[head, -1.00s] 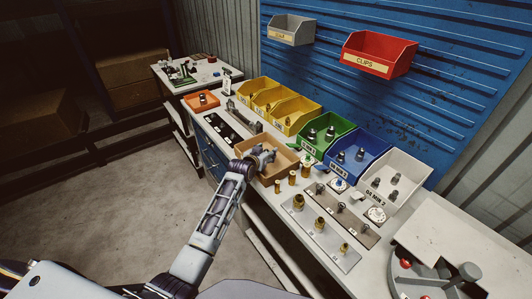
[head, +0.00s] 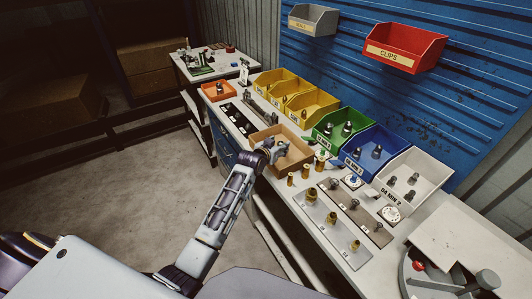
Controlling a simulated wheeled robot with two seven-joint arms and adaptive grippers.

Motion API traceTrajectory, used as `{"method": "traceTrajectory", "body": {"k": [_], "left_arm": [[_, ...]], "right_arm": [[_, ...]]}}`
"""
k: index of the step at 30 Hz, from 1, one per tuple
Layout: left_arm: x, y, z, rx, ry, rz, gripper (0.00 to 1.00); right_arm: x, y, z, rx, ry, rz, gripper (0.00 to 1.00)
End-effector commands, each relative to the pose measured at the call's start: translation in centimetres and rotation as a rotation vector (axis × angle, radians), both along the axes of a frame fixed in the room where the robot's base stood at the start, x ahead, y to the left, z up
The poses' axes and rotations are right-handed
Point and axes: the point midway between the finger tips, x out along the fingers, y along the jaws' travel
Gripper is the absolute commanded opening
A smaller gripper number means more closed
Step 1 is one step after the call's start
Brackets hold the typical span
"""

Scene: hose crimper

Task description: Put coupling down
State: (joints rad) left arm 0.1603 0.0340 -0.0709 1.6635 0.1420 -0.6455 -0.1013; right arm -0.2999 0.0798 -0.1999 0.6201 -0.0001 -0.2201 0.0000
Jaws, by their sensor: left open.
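My left gripper (head: 275,152) is open at the tan tray (head: 303,153), with its fingers over the tray's inside. I cannot make out a coupling between its fingers; the hand hides part of the tray floor. Several small brass couplings (head: 305,171) stand upright on the bench in front of the tray. More brass fittings (head: 332,218) stand on a grey plate (head: 336,236) to the right. Dark metal couplings stand in the green bin (head: 333,144), the blue bin (head: 361,169) and the white bin (head: 391,190). My right gripper is not in view.
Yellow bins (head: 302,112) line the back of the bench, beside the green bin. An orange tray (head: 211,97) sits at the far left end. A grey bin (head: 313,19) and a red clips bin (head: 405,48) hang on the blue wall. A round machine (head: 415,283) stands lower right.

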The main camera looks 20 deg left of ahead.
Motion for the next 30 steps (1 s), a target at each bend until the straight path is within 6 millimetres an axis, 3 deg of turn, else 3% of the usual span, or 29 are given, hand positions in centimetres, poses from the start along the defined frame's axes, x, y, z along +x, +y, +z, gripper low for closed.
{"method": "traceTrajectory", "body": {"k": [30], "left_arm": [[-8.5, 1.4, 3.9, 0.0, 0.001, 0.0, 0.53]], "right_arm": [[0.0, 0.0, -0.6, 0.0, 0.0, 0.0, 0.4]]}}
